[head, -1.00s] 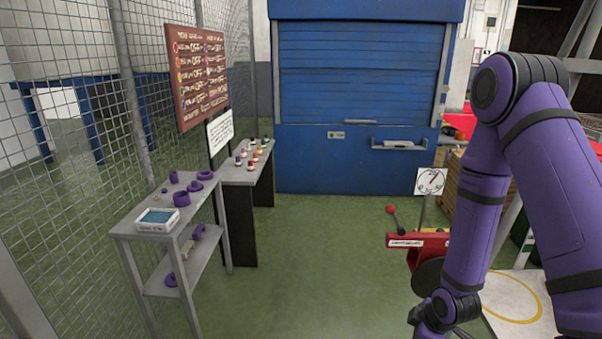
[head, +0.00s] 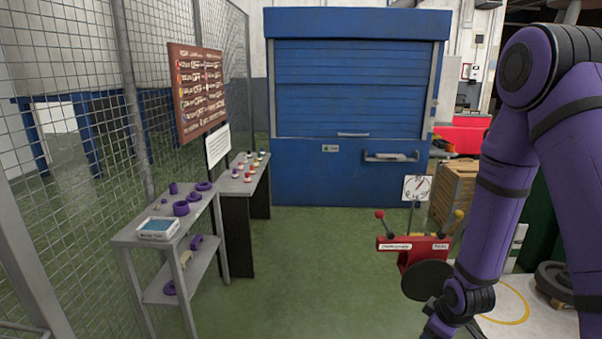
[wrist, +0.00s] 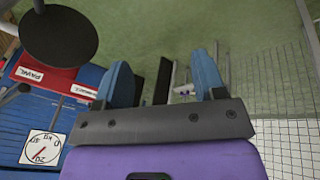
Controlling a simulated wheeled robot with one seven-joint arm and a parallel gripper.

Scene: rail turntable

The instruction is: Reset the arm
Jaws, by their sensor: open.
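My gripper (wrist: 167,85) shows in the wrist view with its two blue fingers apart and nothing between them. In the head view my purple arm hangs down at the right, and its lower end is cut off at the bottom edge. My gripper's fingers are not visible there. The arm's lower end is beside a red lever box (head: 413,246) with a dark round disc (head: 427,280) on its front. The box and disc also show at the upper left of the wrist view, apart from the fingers.
A grey shelf (head: 128,236) with purple rings and a white boxed device (head: 158,228) stands at left, beside a table with several small knobs (head: 249,165). A dial sign (head: 417,188) stands behind the lever box. A blue shutter (head: 352,100) closes the back. Green floor (head: 310,270) is clear.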

